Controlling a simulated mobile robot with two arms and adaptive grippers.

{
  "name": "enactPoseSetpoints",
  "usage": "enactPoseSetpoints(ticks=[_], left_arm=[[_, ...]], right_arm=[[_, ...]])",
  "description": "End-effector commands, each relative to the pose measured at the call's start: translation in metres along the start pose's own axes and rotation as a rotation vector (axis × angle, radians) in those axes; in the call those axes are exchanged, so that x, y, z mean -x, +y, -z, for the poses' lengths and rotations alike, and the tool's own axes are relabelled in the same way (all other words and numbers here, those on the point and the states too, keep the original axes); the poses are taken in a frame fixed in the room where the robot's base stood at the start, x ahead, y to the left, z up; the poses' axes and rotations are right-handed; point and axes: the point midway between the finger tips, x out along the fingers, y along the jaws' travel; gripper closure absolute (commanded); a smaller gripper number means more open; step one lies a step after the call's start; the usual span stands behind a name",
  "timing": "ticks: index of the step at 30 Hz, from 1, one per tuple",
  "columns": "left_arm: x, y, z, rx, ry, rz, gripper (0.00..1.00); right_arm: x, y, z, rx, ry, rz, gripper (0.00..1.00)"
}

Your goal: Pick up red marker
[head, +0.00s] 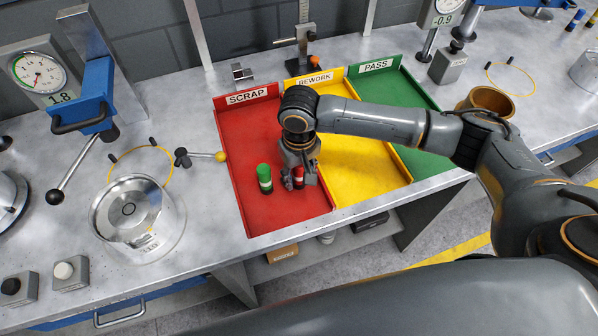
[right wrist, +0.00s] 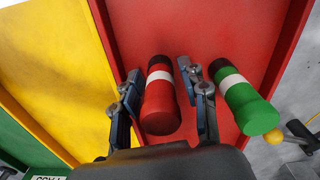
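The red marker (right wrist: 160,98) has a white band and stands in the red SCRAP tray (head: 262,215). In the right wrist view it is between the two fingers of my right gripper (right wrist: 166,105), with a visible gap on each side. In the head view the red marker (head: 299,175) is partly hidden by the gripper (head: 299,178). A green marker (head: 264,178) with a white band stands just left of it; it also shows in the right wrist view (right wrist: 245,98), just outside the right-hand finger. My left gripper is not in view.
The yellow REWORK tray (head: 365,170) and green PASS tray (head: 425,100) adjoin on the right. A clear-rimmed metal cylinder (head: 130,208) and a yellow-knobbed lever (head: 205,157) are to the left. The front of the red tray is clear.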

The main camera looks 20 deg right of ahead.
Motion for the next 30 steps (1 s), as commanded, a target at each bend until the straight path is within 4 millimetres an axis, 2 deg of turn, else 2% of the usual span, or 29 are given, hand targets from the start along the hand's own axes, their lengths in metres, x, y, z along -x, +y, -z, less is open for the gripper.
enactPoseSetpoints(ticks=[1,5,6,14,20,24,30], left_arm=[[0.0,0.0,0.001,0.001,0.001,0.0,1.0],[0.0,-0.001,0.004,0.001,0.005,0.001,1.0],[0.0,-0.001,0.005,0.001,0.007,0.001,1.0],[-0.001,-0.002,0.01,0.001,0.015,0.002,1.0],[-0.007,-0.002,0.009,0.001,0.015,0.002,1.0],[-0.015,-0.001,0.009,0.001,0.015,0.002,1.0],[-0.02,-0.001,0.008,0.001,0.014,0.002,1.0]], right_arm=[[0.0,0.0,0.0,0.0,0.0,0.0,0.72],[0.0,0.0,0.0,0.0,0.0,0.0,0.99],[0.0,0.0,0.0,0.0,0.0,0.0,1.0],[0.001,0.0,0.0,0.0,0.001,0.0,1.0],[0.013,-0.001,0.001,0.001,0.002,0.002,1.0],[0.035,-0.003,-0.002,0.003,0.003,0.003,1.0],[0.081,-0.025,-0.034,0.007,0.006,0.005,1.0]])
